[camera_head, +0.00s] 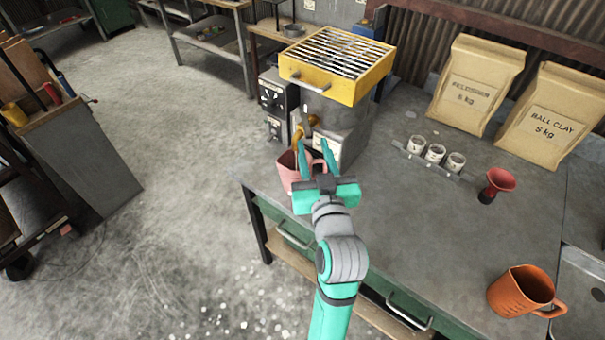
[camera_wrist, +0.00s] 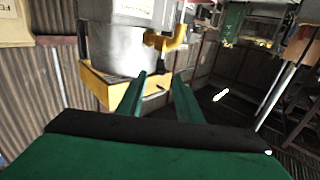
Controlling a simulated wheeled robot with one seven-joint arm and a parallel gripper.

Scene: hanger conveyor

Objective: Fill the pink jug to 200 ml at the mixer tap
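The pink jug (camera_head: 288,172) stands at the near left corner of the grey bench, just below and in front of the mixer's yellow tap (camera_head: 312,121). My gripper partly hides its right side; its fill level cannot be seen. My gripper (camera_head: 317,158) is close to the jug's right side, fingers aimed toward the mixer. Its two fingers are apart, and nothing shows between them in the wrist view (camera_wrist: 160,92). The jug does not show in that view, which is upside down. The tap (camera_wrist: 168,40) appears there beyond the fingertips.
The mixer has a yellow grated top (camera_head: 338,65). Three small white cups (camera_head: 435,153) stand in a row on a rack. A red funnel-shaped thing (camera_head: 497,184) and an orange jug (camera_head: 522,290) stand to the right. Clay bags (camera_head: 475,85) lean at the back. The bench middle is clear.

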